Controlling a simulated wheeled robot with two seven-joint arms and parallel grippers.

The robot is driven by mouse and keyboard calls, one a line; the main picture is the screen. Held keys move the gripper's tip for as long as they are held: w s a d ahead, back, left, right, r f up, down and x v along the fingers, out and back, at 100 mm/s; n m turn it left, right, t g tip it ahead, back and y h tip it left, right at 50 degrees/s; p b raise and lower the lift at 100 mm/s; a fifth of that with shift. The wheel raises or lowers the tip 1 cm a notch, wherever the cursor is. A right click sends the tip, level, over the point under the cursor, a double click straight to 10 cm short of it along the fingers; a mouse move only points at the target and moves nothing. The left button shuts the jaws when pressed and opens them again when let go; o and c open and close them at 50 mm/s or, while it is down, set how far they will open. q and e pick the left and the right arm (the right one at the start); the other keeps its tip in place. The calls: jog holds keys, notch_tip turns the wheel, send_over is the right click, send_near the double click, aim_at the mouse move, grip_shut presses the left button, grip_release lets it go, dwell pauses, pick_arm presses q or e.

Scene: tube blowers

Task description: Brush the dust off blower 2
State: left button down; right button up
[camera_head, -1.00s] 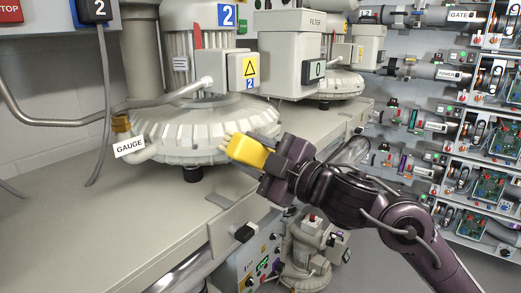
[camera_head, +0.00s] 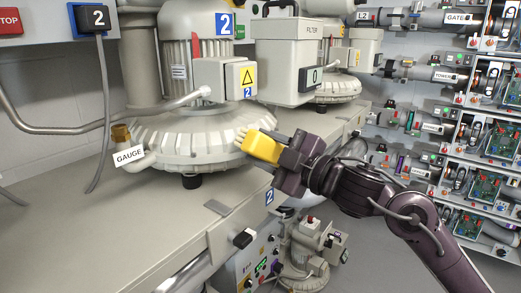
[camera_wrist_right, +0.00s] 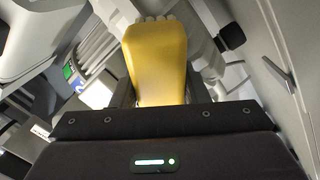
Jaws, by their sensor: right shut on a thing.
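Blower 2 (camera_head: 190,135) is the large grey ribbed machine on the bench, with a blue "2" label on its upright motor. My right gripper (camera_head: 280,155) is shut on a yellow-handled brush (camera_head: 262,146) beside the right side of the blower's round housing. The brush's pale bristles point left at the ribbed housing; I cannot tell whether they touch it. The yellow brush handle also fills the middle of the right wrist view (camera_wrist_right: 156,62), with pale bristle tips at its far end. No dust can be made out clearly. My left gripper is not in view.
A filter box (camera_head: 290,58) stands right of the blower, with another blower (camera_head: 338,88) behind it. A pipe, a GAUGE tag (camera_head: 129,155) and a hanging cable (camera_head: 105,110) are at left. The bench top (camera_head: 110,235) in front is mostly clear. Shelves of equipment stand at right.

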aim_at(235, 148)
jog(key=shift+w+d+p, duration=0.35)
jog(key=shift+w+d, duration=0.85)
jog(key=shift+d, duration=0.1)
jog(key=shift+s+a, duration=2.55)
jog(key=shift+a, duration=0.2)
jog(key=shift+s+r+v, duration=0.15)
jog(key=shift+v, duration=1.3)
jog(key=shift+s+r+v, duration=0.1)
jog(key=shift+v, duration=1.3)
jog(key=shift+s+a, duration=0.1)
jog(key=shift+v, duration=1.4)
jog(key=shift+s+a+r, duration=0.1)
jog(key=shift+a, duration=0.05)
